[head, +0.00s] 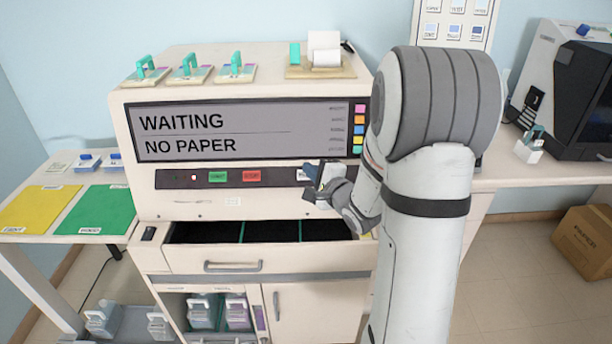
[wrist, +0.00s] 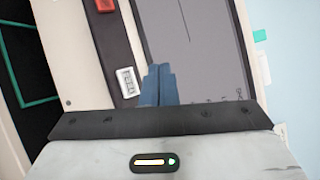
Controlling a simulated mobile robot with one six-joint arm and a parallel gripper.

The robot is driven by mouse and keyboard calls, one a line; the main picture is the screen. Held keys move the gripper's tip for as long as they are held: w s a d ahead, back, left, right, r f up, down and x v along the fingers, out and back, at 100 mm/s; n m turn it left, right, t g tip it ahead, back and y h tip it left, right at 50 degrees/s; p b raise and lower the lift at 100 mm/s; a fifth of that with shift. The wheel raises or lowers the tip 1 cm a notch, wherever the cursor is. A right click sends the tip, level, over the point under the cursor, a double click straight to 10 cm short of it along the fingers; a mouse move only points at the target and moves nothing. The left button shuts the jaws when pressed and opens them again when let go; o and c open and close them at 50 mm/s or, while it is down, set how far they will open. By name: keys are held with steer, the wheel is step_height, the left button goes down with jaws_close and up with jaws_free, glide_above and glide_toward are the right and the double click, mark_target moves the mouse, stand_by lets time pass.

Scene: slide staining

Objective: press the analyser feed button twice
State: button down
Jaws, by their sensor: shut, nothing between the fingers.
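The analyser (head: 130,190) is a cream cabinet with a dark screen (head: 240,135) reading "WAITING" and "NO PAPER". Below it, a dark button strip (head: 170,179) carries a green button (head: 217,176), a red button (head: 252,176) and a white button (head: 302,174), partly hidden by my gripper (head: 312,171). The white button (wrist: 127,82) shows whole in the wrist view, below the red one (wrist: 104,5); its lettering is too small to read. My gripper (wrist: 159,72) is shut and empty, its blue fingertips right of the white button in the wrist view. No contact with the button shows.
An open drawer (head: 215,258) with dark compartments juts out below the strip. A paper roll on a wooden holder (head: 320,72) and several slide blocks with teal handles (head: 190,70) stand on top. A cardboard box (head: 590,240) sits on the floor at right.

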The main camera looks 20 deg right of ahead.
steer(key=w+d+f+b, duration=0.1)
steer(key=w+f+b, duration=0.3)
steer(key=w+f, duration=0.2)
steer(key=shift+d, duration=0.3)
steer(key=shift+w+f, duration=0.1)
steer(key=shift+f, duration=0.1)
stand_by(1.9)
steer(key=shift+w+f+b, duration=0.2)
steer(key=shift+b, duration=0.15)
steer(key=shift+w+d+f, duration=0.1)
steer(key=shift+w+f, duration=0.15)
stand_by(0.6)
steer(key=shift+r, duration=0.1)
steer(key=shift+s+r+p, duration=0.35)
steer(key=shift+s+r, duration=0.1)
steer(key=shift+s, duration=0.1)
